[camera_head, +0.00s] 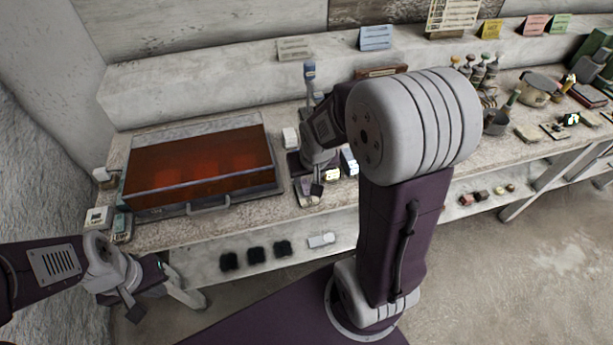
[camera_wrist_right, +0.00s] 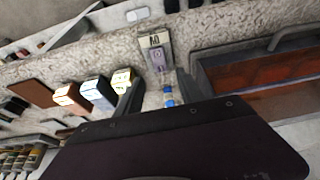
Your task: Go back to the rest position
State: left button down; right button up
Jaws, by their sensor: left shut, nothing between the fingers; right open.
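My left gripper (camera_head: 134,311) hangs at the lower left in the head view, in front of the bench and below its top. It is shut and empty. My right gripper (camera_head: 308,186) is over the bench, just right of the red-lidded case. In the right wrist view its two dark fingers (camera_wrist_right: 160,90) stand apart with nothing held between them. A small grey device with a pale label (camera_wrist_right: 156,54) and a blue-capped bottle (camera_wrist_right: 168,97) show beyond the gap. My large right arm hides part of the bench's middle in the head view.
The case with a translucent red lid (camera_head: 200,160) lies on the stone bench (camera_head: 240,217). Small boxes (camera_wrist_right: 97,92) stand close beside the right gripper. A pot (camera_head: 538,90) and bottles crowd the right end. Black blocks (camera_head: 256,252) sit on the lower shelf. Floor at right is clear.

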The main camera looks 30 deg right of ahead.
jog(key=shift+v, duration=1.25)
jog(key=s+a+f+n+g+y, duration=0.1)
jog(key=s+a+f+n+g, duration=0.1)
jog(key=s+a+f, duration=0.2)
jog(key=s+a, duration=0.2)
jog(key=s, duration=0.2)
jog(key=shift+s+a+f+n+g, duration=0.3)
jog(key=shift+s+a+g, duration=0.05)
jog(key=shift+s+g, duration=0.05)
jog(key=shift+c, duration=0.3)
